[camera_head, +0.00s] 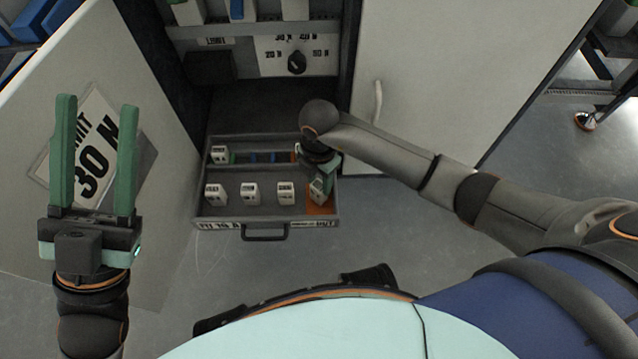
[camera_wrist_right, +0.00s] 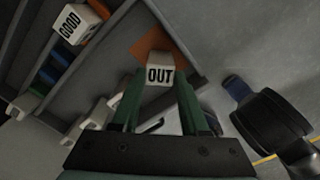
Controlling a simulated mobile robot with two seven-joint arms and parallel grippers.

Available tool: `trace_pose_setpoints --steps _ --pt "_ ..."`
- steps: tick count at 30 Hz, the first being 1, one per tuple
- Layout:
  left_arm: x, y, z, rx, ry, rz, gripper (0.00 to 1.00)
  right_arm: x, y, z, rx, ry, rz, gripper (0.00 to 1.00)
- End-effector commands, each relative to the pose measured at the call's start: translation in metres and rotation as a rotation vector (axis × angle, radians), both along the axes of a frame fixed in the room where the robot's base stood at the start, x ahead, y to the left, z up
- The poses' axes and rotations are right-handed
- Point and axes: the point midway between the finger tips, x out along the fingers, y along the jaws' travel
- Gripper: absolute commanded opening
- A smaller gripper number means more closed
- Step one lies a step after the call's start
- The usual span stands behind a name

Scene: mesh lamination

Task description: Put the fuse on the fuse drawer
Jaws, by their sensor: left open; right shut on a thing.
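The fuse drawer (camera_head: 215,212) is pulled out of the cabinet, with several white fuses standing in it. My right gripper (camera_head: 320,186) is down at the drawer's right end, shut on a white fuse (camera_head: 318,190). In the right wrist view this fuse (camera_wrist_right: 160,75) reads "OUT" and sits between the green fingers, over an orange patch (camera_wrist_right: 150,44). I cannot tell whether it touches the drawer floor. My left gripper (camera_head: 97,150) is open and empty, in front of the left cabinet door.
Another fuse labelled "GOOD" (camera_wrist_right: 75,24) stands in the drawer's back row. The open cabinet doors, left (camera_head: 150,225) and right (camera_head: 440,60), flank the drawer. The drawer handle (camera_head: 265,233) projects forward.

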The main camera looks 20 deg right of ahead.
Motion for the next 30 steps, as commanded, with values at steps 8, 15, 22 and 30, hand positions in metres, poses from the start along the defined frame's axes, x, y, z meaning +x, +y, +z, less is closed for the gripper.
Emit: trace_pose_setpoints --steps 8,15,22,30 --pt "0.0017 -0.0003 -0.0041 -0.006 0.011 0.008 0.50 0.0007 0.0002 -0.0034 0.000 -0.002 0.000 0.00" --pt "0.0014 0.0000 -0.0048 -0.009 0.010 0.008 0.50 0.0003 0.0001 -0.0068 0.000 -0.002 0.000 0.55" --pt "0.0008 0.0000 -0.0045 -0.009 0.008 0.008 0.50 0.0001 0.0000 -0.0069 0.000 -0.001 0.000 0.74" --pt "0.0006 0.0000 -0.0010 -0.006 0.008 0.005 0.50 0.0003 0.0001 0.0000 0.000 -0.002 0.000 0.74"
